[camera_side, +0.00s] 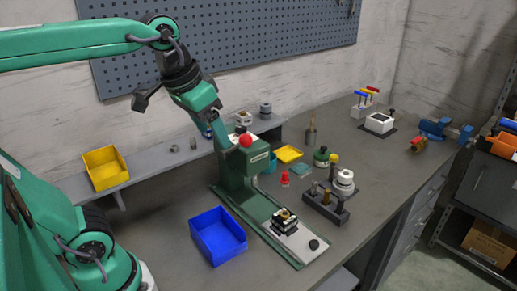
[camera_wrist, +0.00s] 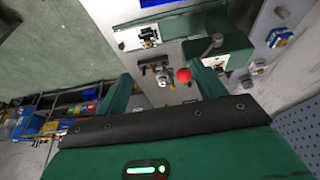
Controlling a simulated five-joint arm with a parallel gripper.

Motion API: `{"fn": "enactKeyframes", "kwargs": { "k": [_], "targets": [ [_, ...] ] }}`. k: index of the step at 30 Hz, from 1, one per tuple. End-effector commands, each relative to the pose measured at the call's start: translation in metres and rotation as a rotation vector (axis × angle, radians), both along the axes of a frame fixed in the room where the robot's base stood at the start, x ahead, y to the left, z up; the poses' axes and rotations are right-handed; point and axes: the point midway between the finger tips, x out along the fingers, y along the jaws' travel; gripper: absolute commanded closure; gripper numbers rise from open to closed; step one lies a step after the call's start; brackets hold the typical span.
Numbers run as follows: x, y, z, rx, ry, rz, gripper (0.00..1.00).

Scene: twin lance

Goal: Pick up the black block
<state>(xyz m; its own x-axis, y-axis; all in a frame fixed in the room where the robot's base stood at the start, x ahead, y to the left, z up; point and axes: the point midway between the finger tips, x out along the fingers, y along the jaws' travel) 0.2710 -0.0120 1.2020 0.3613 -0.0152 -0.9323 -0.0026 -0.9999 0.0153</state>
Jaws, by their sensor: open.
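I see two dark candidates for the black block. One is a dark block with several holes and small parts standing in it (camera_side: 326,208), to the right of the green press (camera_side: 240,170) in the side view. The other is a small dark stepped piece (camera_side: 284,222) on the press's pale base plate. I cannot tell which one is meant. My gripper (camera_side: 214,128) is high beside the press head, well above and left of both. In the wrist view my gripper (camera_wrist: 166,86) is open, its two green fingers spread, with nothing visibly held. A red ball knob (camera_wrist: 184,75) shows between them.
A blue bin (camera_side: 218,236) stands left of the press base, and a yellow bin (camera_side: 105,168) is on the back ledge. A white round part (camera_side: 344,182) and a red piece (camera_side: 285,178) stand near the holed block.

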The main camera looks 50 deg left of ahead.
Motion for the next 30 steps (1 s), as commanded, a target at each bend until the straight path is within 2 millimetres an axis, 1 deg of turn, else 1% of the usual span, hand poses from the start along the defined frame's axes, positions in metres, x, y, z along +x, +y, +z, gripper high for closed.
{"fn": "enactKeyframes", "kwargs": {
  "k": [1,10,18,24,30],
  "targets": [
    [0.010,-0.002,0.002,-0.001,0.021,-0.002,0.31],
    [0.061,-0.019,0.008,-0.004,0.136,-0.004,0.31],
    [0.108,-0.037,0.001,0.000,0.240,-0.004,0.31],
    [0.132,-0.048,-0.007,0.005,0.294,-0.003,0.31],
    [0.146,-0.055,-0.014,0.009,0.328,-0.002,0.31]
  ]
}}
